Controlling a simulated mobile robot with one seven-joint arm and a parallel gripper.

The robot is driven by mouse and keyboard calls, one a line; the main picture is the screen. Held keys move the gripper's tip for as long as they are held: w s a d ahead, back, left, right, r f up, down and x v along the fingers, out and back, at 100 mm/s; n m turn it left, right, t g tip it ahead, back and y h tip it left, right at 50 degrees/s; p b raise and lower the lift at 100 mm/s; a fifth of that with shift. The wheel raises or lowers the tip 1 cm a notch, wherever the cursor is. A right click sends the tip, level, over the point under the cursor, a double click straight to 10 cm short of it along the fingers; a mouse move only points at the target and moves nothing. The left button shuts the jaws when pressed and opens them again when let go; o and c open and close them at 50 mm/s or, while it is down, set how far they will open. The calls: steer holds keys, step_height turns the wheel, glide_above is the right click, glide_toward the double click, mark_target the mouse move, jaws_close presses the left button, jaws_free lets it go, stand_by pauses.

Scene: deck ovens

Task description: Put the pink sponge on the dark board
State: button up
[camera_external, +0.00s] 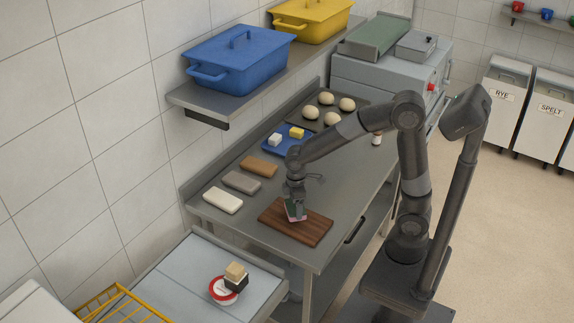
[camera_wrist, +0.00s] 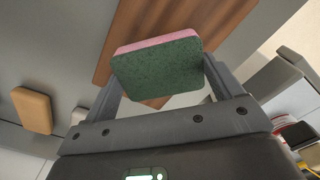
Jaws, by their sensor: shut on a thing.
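The pink sponge (camera_wrist: 157,68), pink with a dark green scouring face, is held between the two fingers of my gripper (camera_wrist: 163,85). It also shows small and tilted in the external view (camera_external: 293,212), under my gripper (camera_external: 297,207). My gripper is shut on it by its sides. The dark board (camera_external: 310,230) is brown wood and lies flat near the front end of the steel table. The board also shows behind the sponge in the wrist view (camera_wrist: 190,15).
White (camera_external: 222,200), grey (camera_external: 241,182) and brown (camera_external: 259,167) blocks lie left of the board. A blue tray (camera_external: 275,152) with small blocks and several dough balls (camera_external: 331,118) are farther back. A shelf (camera_external: 215,98) with a blue bin (camera_external: 240,62) overhangs the table's back.

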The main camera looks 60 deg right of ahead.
steer(key=shift+f, duration=1.7)
steer(key=shift+f, duration=0.1)
steer(key=o, duration=0.8)
step_height(320, 180, up, 12)
steer(key=s+d+r+m+t, duration=0.2)
steer(key=s+d+m, duration=0.2)
steer(key=s+d, duration=0.3)
steer(key=s+d+r+m+t, duration=0.3)
steer(key=s+d+m, duration=0.2)
steer(key=s+d, duration=0.2)
steer(key=shift+s+r+t, duration=0.3)
steer(key=shift+s+r, duration=0.05)
steer(key=shift+s, duration=0.65)
